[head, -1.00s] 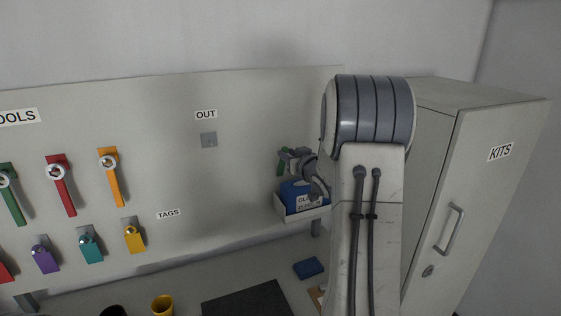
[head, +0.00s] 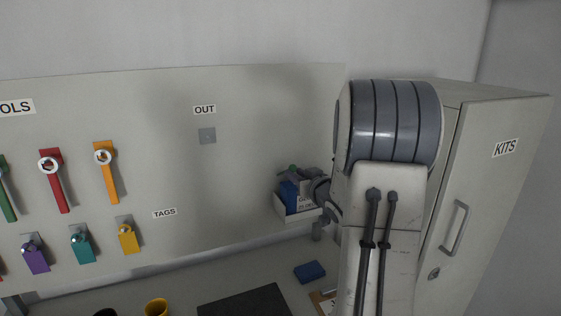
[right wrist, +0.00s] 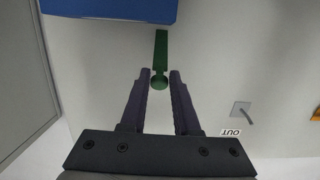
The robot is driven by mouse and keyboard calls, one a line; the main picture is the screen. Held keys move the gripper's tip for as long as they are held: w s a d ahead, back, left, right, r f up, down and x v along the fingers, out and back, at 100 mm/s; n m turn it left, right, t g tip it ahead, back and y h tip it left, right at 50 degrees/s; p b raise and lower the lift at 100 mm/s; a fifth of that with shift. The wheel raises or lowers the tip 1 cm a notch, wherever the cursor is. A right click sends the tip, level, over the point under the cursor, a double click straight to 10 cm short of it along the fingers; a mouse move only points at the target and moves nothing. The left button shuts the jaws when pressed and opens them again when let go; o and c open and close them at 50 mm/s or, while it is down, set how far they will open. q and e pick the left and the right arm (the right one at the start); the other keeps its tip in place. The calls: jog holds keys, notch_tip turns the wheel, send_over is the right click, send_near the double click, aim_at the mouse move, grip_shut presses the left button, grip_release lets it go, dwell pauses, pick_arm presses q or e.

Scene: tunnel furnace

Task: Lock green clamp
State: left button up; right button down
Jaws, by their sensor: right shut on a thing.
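A green part (right wrist: 161,50), which I take for the green clamp, shows in the right wrist view as a narrow bar with a rounded end. My right gripper (right wrist: 160,76) is shut on that rounded end, with one dark finger on each side. Whether the part is locked cannot be told. My left gripper is not in view.
A grey cabinet (head: 503,200) marked KITS stands at right. Colored tools (head: 107,180) and tags (head: 128,238) hang at left.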

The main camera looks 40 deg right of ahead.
jog(key=shift+s+a+f+b, duration=0.1)
jog(key=shift+s+f+b, duration=0.2)
jog(key=shift+f+b, duration=0.35)
jog(key=shift+s+f+b, duration=0.3)
jog(key=shift+f+b, duration=0.15)
jog(key=shift+f, duration=0.4)
notch_tip(320, 180, down, 3)
jog(key=b, duration=0.3)
jog(key=shift+s+f, duration=0.1)
jog(key=c, duration=0.8)
grip_release()
jog(key=shift+o, duration=0.2)
jog(key=p+v, duration=0.1)
jog(key=v, duration=0.5)
jog(key=shift+a, duration=0.1)
